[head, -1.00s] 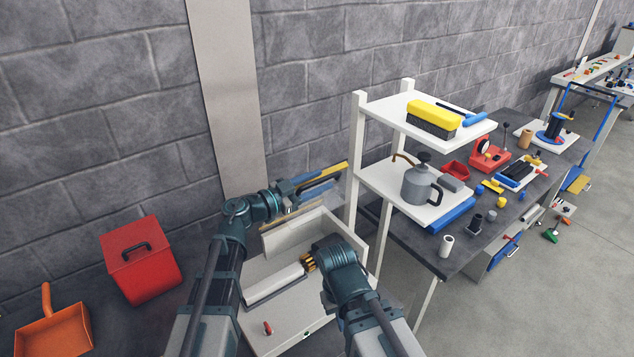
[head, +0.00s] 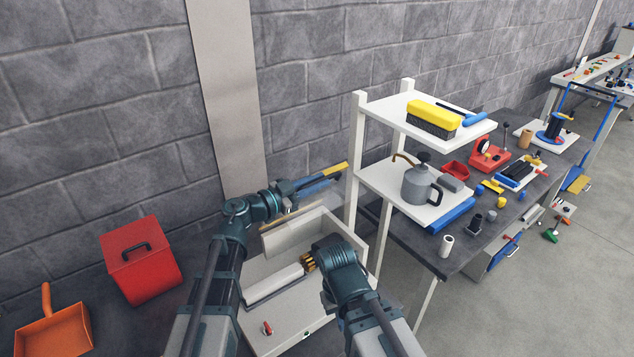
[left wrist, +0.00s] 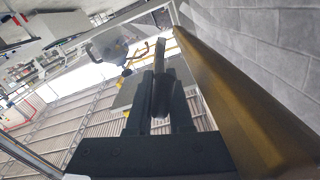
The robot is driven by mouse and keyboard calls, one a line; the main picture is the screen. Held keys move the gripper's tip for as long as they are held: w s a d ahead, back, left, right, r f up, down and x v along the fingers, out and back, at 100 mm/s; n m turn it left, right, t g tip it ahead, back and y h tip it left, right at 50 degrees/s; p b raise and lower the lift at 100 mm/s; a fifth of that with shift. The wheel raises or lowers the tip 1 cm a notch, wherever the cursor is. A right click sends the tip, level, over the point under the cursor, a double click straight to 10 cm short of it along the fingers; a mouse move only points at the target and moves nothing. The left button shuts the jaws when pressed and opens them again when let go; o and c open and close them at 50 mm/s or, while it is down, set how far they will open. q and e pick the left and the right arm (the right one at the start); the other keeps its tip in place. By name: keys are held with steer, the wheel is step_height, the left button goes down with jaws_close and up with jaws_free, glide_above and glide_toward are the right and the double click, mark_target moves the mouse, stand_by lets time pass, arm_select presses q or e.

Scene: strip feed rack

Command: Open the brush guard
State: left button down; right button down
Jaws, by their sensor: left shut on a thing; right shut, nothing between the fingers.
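What looks like the brush guard is a raised bar with a yellow edge (head: 333,171) and a blue strip below it, above the back of the white rack. My left gripper (head: 301,184) reaches it from the left and is shut on part of it; the exact contact is hard to see. In the left wrist view the dark fingers (left wrist: 161,82) are together, and a large yellow-brown bar (left wrist: 235,95) runs along their right. My right gripper (head: 310,262) is shut and empty, low over the rack, near a yellow-and-dark striped part I cannot identify clearly.
The white rack base (head: 285,318) carries a pale roll (head: 274,286) and a red knob (head: 266,328). A white shelf post (head: 354,165) stands close right of the bar. A red bin (head: 140,262) and an orange dustpan (head: 55,330) are on the left.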

stand_by(0.8)
arm_select(q)
steer(key=w+a+r+n+p, duration=0.2)
steer(key=w+a+n, duration=0.1)
steer(key=w+a, duration=0.2)
steer(key=w+a+r+n+p, duration=0.2)
steer(key=w+a, duration=0.4)
steer(key=w, duration=0.4)
steer(key=shift+r+n+p, duration=0.35)
steer(key=shift+n, duration=0.25)
steer(key=shift+w, duration=0.1)
steer(key=c, duration=0.8)
jaws_free()
steer(key=shift+w+a, duration=0.1)
steer(key=shift+c, duration=0.2)
steer(key=v, duration=1.4)
